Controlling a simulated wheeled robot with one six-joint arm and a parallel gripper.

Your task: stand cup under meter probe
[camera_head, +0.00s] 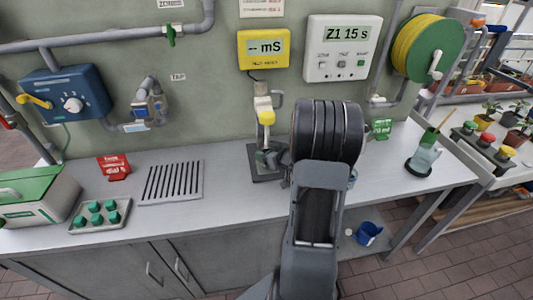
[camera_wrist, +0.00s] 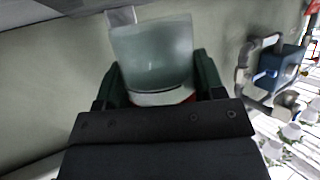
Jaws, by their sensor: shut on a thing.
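My gripper (camera_wrist: 155,82) is shut on a translucent grey cup (camera_wrist: 152,48), which sits between the two dark green fingers in the wrist view. In the head view my gripper (camera_head: 271,158) is at the probe stand, mostly hidden behind my arm. The yellow meter (camera_head: 264,48) on the wall reads "-- mS". Its probe (camera_head: 265,110), with a yellow body, hangs below it over a dark base plate (camera_head: 266,177) on the counter. The cup is close to the probe's lower end. I cannot tell whether it touches the base.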

